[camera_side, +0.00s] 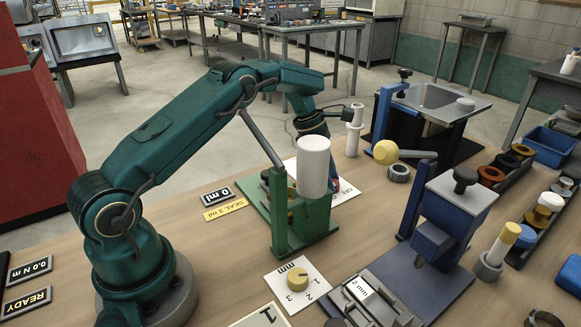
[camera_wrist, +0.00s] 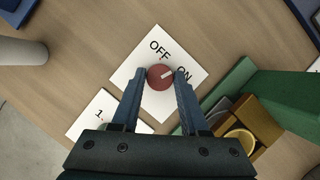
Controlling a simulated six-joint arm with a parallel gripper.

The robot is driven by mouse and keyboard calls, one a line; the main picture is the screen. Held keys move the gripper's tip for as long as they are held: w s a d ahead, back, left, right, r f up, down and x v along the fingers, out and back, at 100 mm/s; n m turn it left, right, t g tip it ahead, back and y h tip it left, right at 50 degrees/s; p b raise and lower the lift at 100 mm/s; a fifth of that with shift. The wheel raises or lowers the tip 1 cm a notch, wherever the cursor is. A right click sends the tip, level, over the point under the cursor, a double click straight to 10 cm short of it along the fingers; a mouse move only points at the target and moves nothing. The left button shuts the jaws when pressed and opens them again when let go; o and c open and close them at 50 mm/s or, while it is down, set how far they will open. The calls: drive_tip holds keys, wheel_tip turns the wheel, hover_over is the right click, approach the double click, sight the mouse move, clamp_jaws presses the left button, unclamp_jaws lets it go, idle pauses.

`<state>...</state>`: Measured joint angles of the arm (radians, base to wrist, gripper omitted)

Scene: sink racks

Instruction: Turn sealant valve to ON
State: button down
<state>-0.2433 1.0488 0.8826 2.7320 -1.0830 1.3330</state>
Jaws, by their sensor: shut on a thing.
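The sealant valve is a red round knob (camera_wrist: 159,77) with a white pointer line, on a white card (camera_wrist: 190,92) marked OFF and ON. In the wrist view, OFF is above the knob and ON to its right. The pointer points right and slightly up, towards the ON word. My gripper (camera_wrist: 160,75) has one dark blue finger on each side of the knob and is shut on it. In the side view, the card (camera_side: 346,194) shows partly behind the green stand; the knob and fingertips are mostly hidden by a white cylinder (camera_side: 313,167).
The green stand (camera_side: 277,215) is close beside the valve; its green post (camera_wrist: 232,78) shows right of my fingers. A second card (camera_wrist: 92,112) lies lower left. A "0 ml" display (camera_side: 216,196), a yellow mm dial (camera_side: 298,278) and a blue-grey press (camera_side: 457,205) stand nearby.

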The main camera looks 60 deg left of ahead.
drive_tip(key=shift+c, duration=2.1)
unclamp_jaws()
drive_tip(key=shift+v, duration=2.55)
